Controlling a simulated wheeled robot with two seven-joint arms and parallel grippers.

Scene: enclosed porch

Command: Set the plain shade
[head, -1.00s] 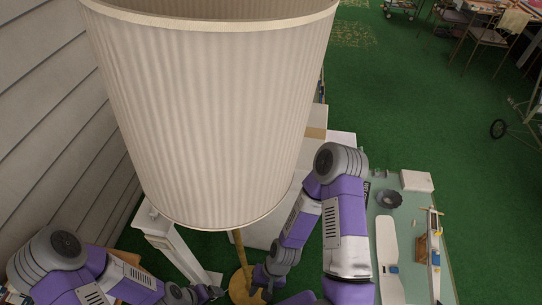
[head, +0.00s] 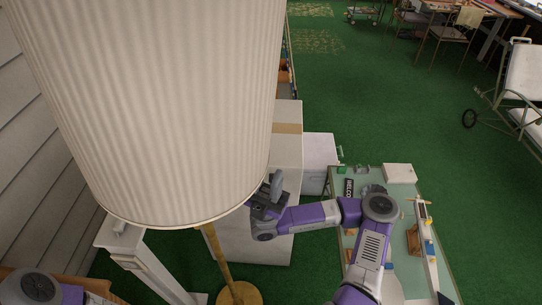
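A large cream lampshade (head: 165,110) with fine vertical ribs fills the left and middle of the head view, its top cut off. A brass-coloured pole (head: 217,256) comes down below it to a round wooden-looking base (head: 240,294) on the floor. How the shade meets the pole is hidden inside it. My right gripper (head: 271,186) is at the shade's lower right edge, pointing up; I cannot tell whether it touches the shade or how far its fingers are apart. My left gripper is out of view; only part of that arm shows at the lower left.
A white stand (head: 150,258) is left of the pole, close to the plank wall (head: 30,150). White boxes (head: 318,155) stand behind my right gripper. A pale green table (head: 345,185) with several small items is at the right, under my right arm.

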